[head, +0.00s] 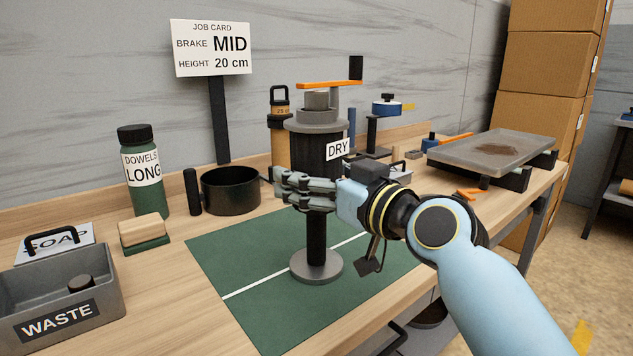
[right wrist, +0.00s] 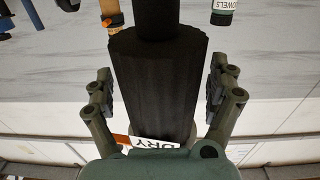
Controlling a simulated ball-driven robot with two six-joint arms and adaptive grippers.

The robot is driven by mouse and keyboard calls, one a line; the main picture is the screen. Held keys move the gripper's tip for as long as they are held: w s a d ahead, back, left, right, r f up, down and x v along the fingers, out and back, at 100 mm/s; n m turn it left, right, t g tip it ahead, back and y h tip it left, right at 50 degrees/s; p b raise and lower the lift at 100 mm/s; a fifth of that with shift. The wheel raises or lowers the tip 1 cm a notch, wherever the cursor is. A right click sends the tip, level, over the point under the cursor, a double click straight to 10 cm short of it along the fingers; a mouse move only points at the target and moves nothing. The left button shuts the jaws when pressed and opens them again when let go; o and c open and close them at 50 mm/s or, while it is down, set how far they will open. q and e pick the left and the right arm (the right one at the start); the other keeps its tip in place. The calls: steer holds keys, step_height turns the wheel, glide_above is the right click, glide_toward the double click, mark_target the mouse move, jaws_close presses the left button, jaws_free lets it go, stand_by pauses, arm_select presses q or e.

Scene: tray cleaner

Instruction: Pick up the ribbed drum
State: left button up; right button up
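The ribbed drum (head: 318,155) is a black upright cylinder on a post with a round grey base, beneath a grey cap and an orange crank. A DRY label is on it. My right gripper (head: 284,188) is beside its lower part and covers some of it. In the right wrist view the drum (right wrist: 155,80) appears upside down, between the two fingers of the right gripper (right wrist: 160,100). The fingers are spread, with a narrow gap visible on each side of the drum. My left gripper is not in view.
A green mat (head: 250,275) lies under the stand. A grey tray (head: 465,150) is at right. The sign (head: 211,47) stands behind.

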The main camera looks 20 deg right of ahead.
steer(key=c, duration=1.3)
steer(key=shift+r, duration=0.1)
steer(key=shift+c, duration=0.7)
